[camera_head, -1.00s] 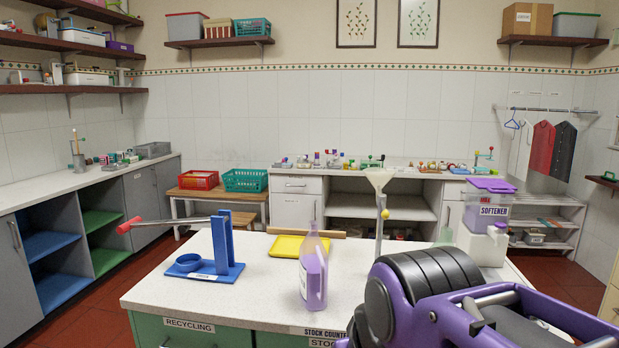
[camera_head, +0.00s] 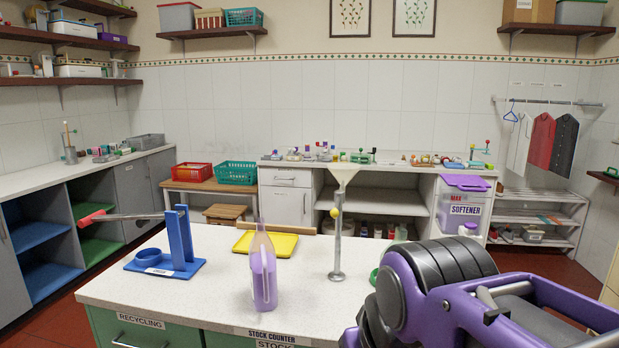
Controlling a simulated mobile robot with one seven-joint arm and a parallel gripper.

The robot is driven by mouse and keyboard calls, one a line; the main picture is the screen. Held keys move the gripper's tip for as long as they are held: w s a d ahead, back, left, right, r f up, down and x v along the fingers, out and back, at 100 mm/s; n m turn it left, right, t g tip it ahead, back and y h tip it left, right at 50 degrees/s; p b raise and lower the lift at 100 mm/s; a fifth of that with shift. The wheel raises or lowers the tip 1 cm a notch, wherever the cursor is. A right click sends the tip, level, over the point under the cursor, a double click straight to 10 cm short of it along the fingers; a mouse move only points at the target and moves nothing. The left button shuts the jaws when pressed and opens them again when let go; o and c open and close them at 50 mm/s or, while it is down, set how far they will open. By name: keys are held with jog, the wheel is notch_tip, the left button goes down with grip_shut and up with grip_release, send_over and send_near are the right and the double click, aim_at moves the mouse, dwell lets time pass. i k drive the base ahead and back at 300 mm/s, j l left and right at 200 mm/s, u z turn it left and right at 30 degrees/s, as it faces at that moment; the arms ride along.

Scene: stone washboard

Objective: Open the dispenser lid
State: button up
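The dispenser (camera_head: 461,208) is a box labelled SOFTENER, at the right end of the counter beyond my arm. Its purple lid (camera_head: 466,183) lies flat across the top and looks closed.
On the counter (camera_head: 215,297) stand a blue lever press (camera_head: 178,245), a purple bottle (camera_head: 264,278), a yellow tray (camera_head: 268,243) and a metal stand with a funnel (camera_head: 337,235). A green item (camera_head: 374,277) sits by my arm. Red floor is open at left.

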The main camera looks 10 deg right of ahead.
aim_at(458, 181)
jog(key=l, duration=1.65)
jog(key=i, duration=0.05)
